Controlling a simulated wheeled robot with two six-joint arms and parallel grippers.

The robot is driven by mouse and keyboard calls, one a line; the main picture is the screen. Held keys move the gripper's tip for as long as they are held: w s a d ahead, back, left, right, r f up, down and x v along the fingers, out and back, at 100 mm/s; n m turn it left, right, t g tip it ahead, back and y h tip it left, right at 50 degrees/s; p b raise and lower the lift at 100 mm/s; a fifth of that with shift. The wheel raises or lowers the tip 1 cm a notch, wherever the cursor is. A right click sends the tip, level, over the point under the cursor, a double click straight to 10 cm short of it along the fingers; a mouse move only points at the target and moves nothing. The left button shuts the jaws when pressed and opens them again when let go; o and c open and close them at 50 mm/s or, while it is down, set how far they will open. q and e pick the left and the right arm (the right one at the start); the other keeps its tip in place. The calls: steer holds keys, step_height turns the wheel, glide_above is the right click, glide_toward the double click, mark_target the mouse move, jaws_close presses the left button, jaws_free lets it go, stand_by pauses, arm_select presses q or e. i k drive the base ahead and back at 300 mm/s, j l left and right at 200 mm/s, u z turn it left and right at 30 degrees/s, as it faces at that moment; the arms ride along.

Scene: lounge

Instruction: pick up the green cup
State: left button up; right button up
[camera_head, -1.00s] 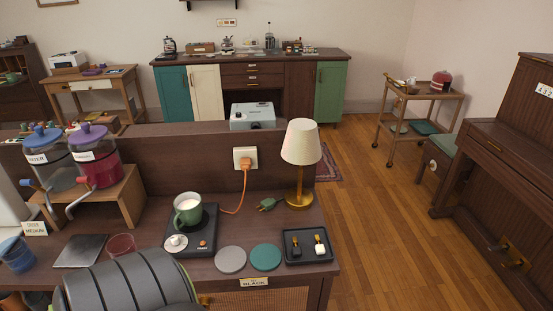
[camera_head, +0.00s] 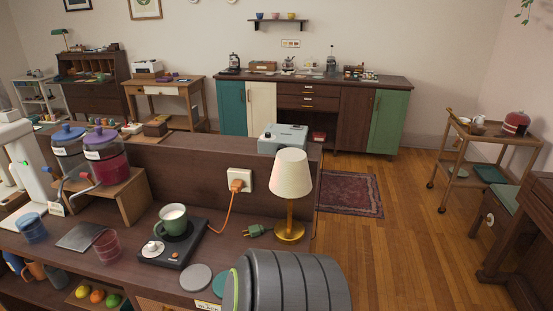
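A green cup (camera_head: 172,220) with white contents stands upright on a black warmer plate (camera_head: 187,250) on the near wooden counter. Neither of my grippers shows in this view. A grey ribbed part of my own body covers the counter's front right corner, hiding what lies behind it.
A lamp (camera_head: 291,182) and a plugged-in orange cord (camera_head: 228,212) are right of the cup. Two drink dispensers (camera_head: 105,160) stand on a wooden riser at left. A pink glass (camera_head: 106,246) is left of the plate. Open floor (camera_head: 400,240) lies to the right.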

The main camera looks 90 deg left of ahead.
mark_target(174, 216)
steer(key=i+u, duration=0.25)
steer(key=u, duration=0.15)
steer(key=i+u, duration=0.3)
steer(key=u, duration=0.15)
steer(key=i+l+u, duration=0.15)
steer(key=u, duration=0.25)
steer(key=i, duration=0.1)
